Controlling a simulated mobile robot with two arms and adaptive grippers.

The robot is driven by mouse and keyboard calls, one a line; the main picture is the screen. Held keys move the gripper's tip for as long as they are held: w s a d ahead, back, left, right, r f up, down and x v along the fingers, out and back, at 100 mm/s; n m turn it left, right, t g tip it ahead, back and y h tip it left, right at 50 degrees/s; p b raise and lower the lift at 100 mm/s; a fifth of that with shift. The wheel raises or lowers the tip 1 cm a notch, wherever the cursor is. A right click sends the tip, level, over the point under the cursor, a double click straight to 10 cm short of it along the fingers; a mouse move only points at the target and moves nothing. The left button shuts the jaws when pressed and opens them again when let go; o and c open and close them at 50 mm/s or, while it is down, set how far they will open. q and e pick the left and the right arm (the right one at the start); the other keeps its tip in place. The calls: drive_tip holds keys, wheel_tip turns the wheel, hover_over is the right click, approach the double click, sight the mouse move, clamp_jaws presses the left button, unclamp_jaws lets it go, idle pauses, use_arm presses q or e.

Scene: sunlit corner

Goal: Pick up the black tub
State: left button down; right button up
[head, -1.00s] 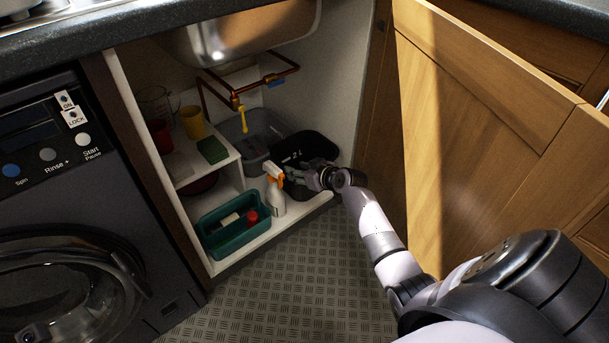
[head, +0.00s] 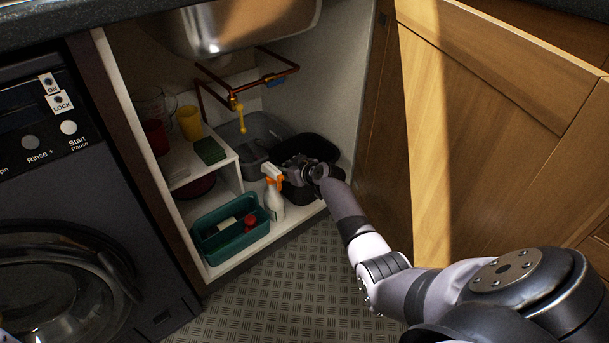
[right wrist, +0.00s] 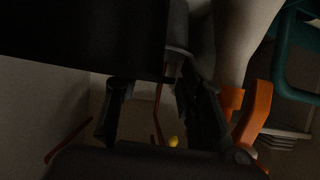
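The black tub (head: 322,149) stands on the cupboard floor under the sink, at the right, behind the white spray bottle (head: 275,197) with its orange trigger. My right gripper (head: 290,168) is at the tub's near left side, over its rim, and hides part of it. In the right wrist view the tub (right wrist: 80,35) is a large dark shape at upper left. There the gripper's two fingers (right wrist: 155,88) are apart, near the tub's edge. I cannot tell whether the tub's wall lies between them. My left gripper is not in view.
A grey tub (head: 252,132) stands left of the black one. A teal caddy (head: 215,254) is at the front left, beside the spray bottle. Copper pipes (head: 272,70) and the sink (head: 215,30) hang above. An open wooden door (head: 480,150) is at the right.

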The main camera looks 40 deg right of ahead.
drive_tip(key=shift+c, duration=0.3)
clamp_jaws()
idle(0.6)
